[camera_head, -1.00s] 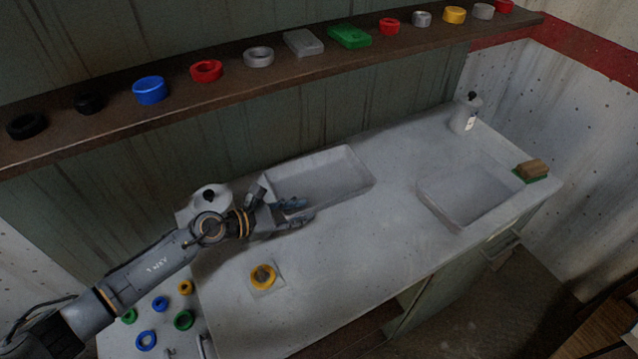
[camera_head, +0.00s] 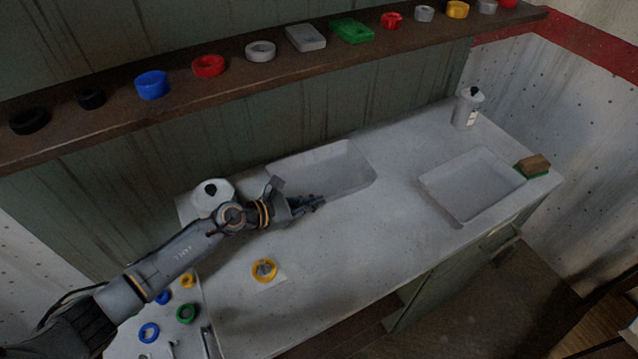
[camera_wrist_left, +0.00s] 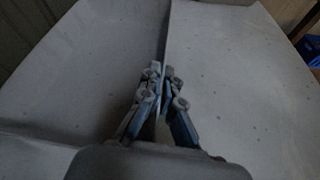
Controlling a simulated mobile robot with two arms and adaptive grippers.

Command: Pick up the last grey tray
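A small grey rectangular tray (camera_head: 306,38) lies on the brown shelf, beside a green tray (camera_head: 352,31), in the head view. My left gripper (camera_head: 318,202) is well below the shelf, over the counter at the near edge of the left sink basin. In the left wrist view its fingertips (camera_wrist_left: 163,70) come close together with nothing visible between them, so it looks shut and empty. The grey tray does not show in the wrist view. My right gripper is not in view.
The shelf (camera_head: 230,98) also holds several coloured rings. The counter (camera_head: 350,250) has a left basin (camera_head: 340,163), a right basin (camera_head: 470,185), a white bottle (camera_head: 467,108), a sponge (camera_head: 533,166) and a yellow ring (camera_head: 264,270). Mid-counter is clear.

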